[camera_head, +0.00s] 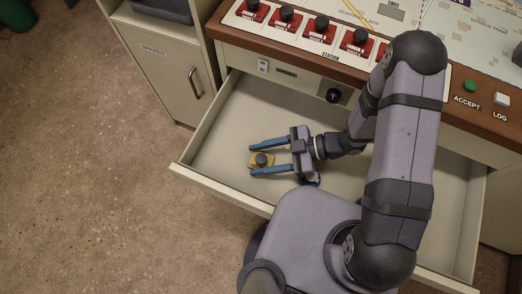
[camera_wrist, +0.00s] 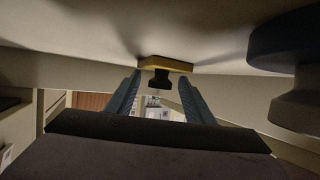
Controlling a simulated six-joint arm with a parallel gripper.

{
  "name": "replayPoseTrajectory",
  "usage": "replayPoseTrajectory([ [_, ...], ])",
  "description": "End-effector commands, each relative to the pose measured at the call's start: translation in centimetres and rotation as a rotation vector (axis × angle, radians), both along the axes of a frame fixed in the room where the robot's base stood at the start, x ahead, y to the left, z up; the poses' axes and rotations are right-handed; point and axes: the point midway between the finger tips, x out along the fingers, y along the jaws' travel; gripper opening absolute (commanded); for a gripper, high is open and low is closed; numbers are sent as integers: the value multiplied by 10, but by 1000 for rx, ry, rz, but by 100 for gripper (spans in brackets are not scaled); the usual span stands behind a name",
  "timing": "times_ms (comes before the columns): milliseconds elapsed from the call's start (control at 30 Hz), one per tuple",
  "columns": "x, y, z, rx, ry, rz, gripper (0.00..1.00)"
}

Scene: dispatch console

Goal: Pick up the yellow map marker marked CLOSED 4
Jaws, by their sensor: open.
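A yellow marker (camera_head: 257,164) with a black knob lies on the floor of the open drawer (camera_head: 214,146). In the wrist view the yellow marker (camera_wrist: 165,64) lies just beyond the fingertips, with its knob between the finger lines. Its lettering cannot be read in either view. My gripper (camera_head: 251,159) is open, with blue fingers reaching left inside the drawer. The fingers lie on either side of the marker in the head view, and I cannot tell if they touch it.
A dark blue round-based piece (camera_wrist: 292,40) stands close at the right in the wrist view; a blue bit (camera_head: 311,180) shows under my gripper. The drawer walls surround my gripper.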

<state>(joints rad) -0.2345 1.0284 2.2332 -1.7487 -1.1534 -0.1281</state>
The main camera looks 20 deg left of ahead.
Motion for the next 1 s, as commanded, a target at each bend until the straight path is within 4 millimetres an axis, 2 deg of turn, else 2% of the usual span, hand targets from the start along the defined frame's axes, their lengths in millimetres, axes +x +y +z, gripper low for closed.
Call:
replayPoseTrajectory([
  [133, 0, 0, 0, 0, 0, 0, 46],
  [300, 0, 0, 0, 0, 0, 0, 5],
  [333, 0, 0, 0, 0, 0, 0, 3],
  [733, 1, 0, 3, -2, -1, -1, 3],
  [867, 0, 0, 11, 0, -1, 0, 3],
  [1000, 1, 0, 28, 1, -3, 0, 3],
])
